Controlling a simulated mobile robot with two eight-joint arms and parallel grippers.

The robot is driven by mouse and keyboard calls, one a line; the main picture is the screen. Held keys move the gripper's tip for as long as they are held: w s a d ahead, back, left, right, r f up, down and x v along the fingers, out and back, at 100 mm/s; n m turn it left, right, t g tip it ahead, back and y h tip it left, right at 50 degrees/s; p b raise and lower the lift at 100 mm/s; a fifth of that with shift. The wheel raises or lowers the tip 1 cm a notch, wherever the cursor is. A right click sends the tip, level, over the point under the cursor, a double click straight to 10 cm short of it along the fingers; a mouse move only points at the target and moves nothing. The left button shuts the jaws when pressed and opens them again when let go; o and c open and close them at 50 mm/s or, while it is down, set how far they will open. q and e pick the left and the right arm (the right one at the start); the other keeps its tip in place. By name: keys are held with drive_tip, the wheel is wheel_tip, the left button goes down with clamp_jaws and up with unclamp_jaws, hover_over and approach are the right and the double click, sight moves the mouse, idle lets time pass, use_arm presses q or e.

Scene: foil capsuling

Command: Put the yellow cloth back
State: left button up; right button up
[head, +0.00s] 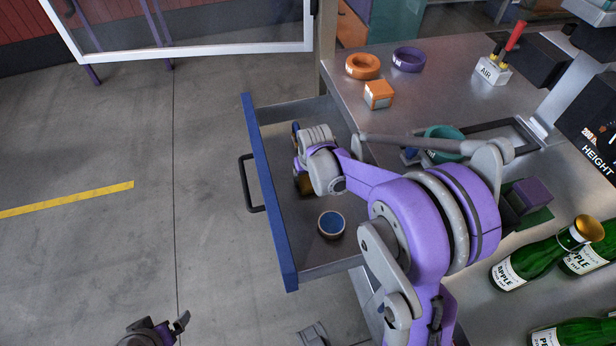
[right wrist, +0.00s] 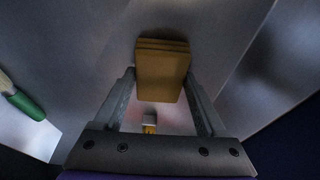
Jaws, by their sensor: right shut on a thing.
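The folded yellow cloth (right wrist: 162,72) is between the two fingers of my right gripper (right wrist: 160,95) in the right wrist view. In the head view my right gripper (head: 302,172) reaches down into the open drawer (head: 300,252), near its blue front. Only a small dark yellow part of the cloth (head: 304,187) shows below the gripper there. I cannot tell whether the cloth touches the drawer floor. My left gripper (head: 165,331) is at the bottom left of the head view, over the floor and away from the drawer; its opening is unclear.
A round blue-topped tin (head: 331,225) stands in the drawer, right of the cloth. A green-ended item (right wrist: 22,104) lies at the left of the wrist view. Tape rolls (head: 363,66), an orange box (head: 378,95) and green bottles (head: 530,262) are on the worktop.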

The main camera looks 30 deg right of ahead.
drive_tip(key=shift+f, duration=0.25)
drive_tip(key=o, duration=1.2)
drive_tip(key=shift+r, duration=0.1)
drive_tip(key=shift+o, duration=0.2)
drive_tip(key=shift+r, duration=0.1)
drive_tip(key=shift+r, duration=0.3)
drive_tip(key=p+v, duration=0.1)
drive_tip(key=v, duration=1)
drive_tip(key=shift+r, duration=0.25)
drive_tip(key=shift+s, duration=0.15)
